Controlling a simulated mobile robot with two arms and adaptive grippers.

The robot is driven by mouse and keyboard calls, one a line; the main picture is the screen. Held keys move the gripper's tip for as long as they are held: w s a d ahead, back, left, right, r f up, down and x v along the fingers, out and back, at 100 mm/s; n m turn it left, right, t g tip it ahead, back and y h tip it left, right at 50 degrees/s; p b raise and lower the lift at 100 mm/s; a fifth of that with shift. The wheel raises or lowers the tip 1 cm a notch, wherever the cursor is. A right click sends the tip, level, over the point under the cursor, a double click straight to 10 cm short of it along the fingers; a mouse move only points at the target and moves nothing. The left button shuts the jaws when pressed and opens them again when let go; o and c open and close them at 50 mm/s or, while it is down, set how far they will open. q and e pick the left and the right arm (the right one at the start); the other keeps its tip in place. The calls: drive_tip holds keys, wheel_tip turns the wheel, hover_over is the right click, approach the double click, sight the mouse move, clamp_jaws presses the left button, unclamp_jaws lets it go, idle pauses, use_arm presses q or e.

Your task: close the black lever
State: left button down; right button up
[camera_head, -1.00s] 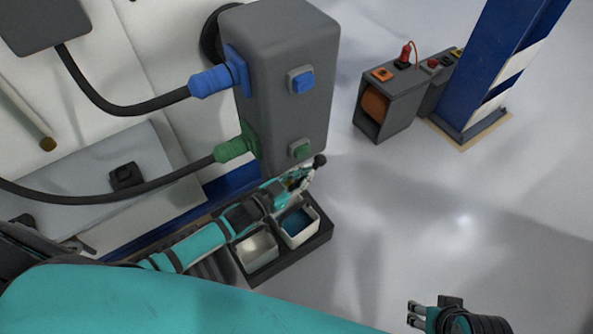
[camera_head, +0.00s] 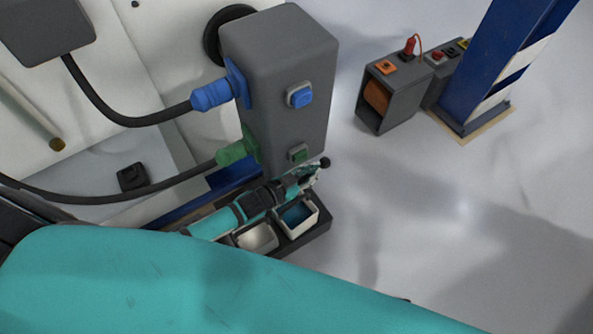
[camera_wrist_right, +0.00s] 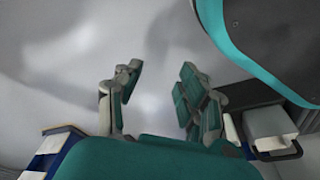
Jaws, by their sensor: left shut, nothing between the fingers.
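The black lever's round knob (camera_head: 324,163) shows in the head view at the lower front corner of the grey box (camera_head: 285,85). The rest of the lever is mostly hidden behind my left gripper. My left gripper (camera_head: 310,174) is shut and empty, with its fingertips right beside the knob. I cannot tell whether they touch it. My right gripper is out of the head view. In the right wrist view it (camera_wrist_right: 158,85) is open, with its fingers wide apart over bare floor and nothing between them.
A black tray with two bins (camera_head: 322,232) lies under my left forearm. A grey case (camera_head: 400,105) and blue post (camera_head: 500,65) stand right. The floor between is clear.

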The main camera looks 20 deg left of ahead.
use_arm(q)
drive_tip(key=shift+w+d+f, duration=0.15)
drive_tip(key=shift+w+f, duration=0.05)
drive_tip(key=shift+w+d+f, duration=0.15)
drive_tip(key=shift+w+f, duration=0.05)
drive_tip(key=shift+f, duration=0.05)
drive_tip(key=shift+w+d+f+b, duration=0.35)
drive_tip(key=shift+w+f+b, duration=0.1)
drive_tip(key=shift+f+b, duration=0.25)
use_arm(e)
drive_tip(key=shift+w+a+r, duration=0.1)
drive_tip(key=shift+w+r, duration=0.45)
drive_tip(key=shift+r, duration=0.35)
drive_tip(key=shift+w+a+r, duration=0.1)
drive_tip(key=shift+w+r, duration=0.4)
drive_tip(key=shift+r, duration=0.35)
use_arm(q)
drive_tip(key=v, duration=1.2)
